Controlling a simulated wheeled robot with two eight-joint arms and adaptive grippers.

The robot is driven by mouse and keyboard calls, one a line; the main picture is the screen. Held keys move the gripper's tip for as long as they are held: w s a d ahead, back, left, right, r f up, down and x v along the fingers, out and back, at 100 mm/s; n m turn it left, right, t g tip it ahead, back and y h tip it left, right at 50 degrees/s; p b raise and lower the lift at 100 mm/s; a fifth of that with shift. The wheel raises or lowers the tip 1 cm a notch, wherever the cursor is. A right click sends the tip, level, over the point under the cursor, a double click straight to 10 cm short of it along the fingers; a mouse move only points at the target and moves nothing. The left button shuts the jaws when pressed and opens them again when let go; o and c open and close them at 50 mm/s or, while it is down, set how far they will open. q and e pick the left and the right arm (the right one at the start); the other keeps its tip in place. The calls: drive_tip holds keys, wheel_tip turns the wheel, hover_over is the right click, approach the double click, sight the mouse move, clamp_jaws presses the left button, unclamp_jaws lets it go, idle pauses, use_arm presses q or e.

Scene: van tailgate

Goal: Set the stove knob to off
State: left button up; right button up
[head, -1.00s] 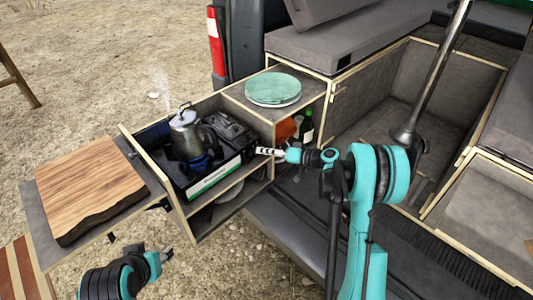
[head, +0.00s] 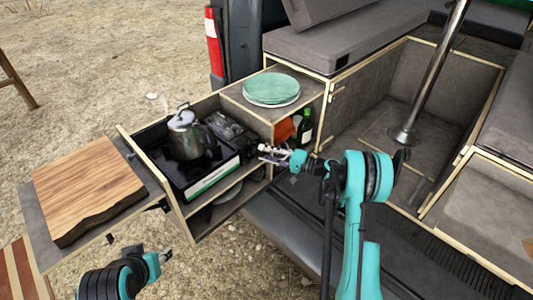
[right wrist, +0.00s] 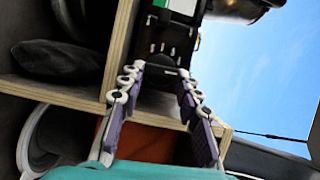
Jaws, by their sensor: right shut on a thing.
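The camp stove (head: 212,182) sits in the pulled-out drawer, black with a green and white label. A metal kettle (head: 186,138) stands on it, with no blue flame visible beneath. My right gripper (head: 262,152) is at the stove's right end. In the right wrist view its fingers (right wrist: 160,76) are shut on the dark stove knob (right wrist: 160,82), at the stove's end face. The knob is mostly hidden by the fingers, and I cannot read its angle. My left gripper (head: 165,256) hangs low at the lower left, away from the stove; its jaws are too small to judge.
A wooden cutting board (head: 92,190) lies on the shelf left of the drawer. Green plates (head: 271,88) are stacked on the cabinet top. A bottle (head: 305,127) stands in the cubby near my right gripper. Wooden drawer edges (right wrist: 120,50) lie close to its fingers.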

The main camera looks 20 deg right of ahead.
drive_tip(key=shift+f+m, duration=0.1)
drive_tip(key=shift+m, duration=0.2)
idle(0.4)
drive_tip(key=o, duration=1.2)
drive_tip(key=shift+c, duration=0.2)
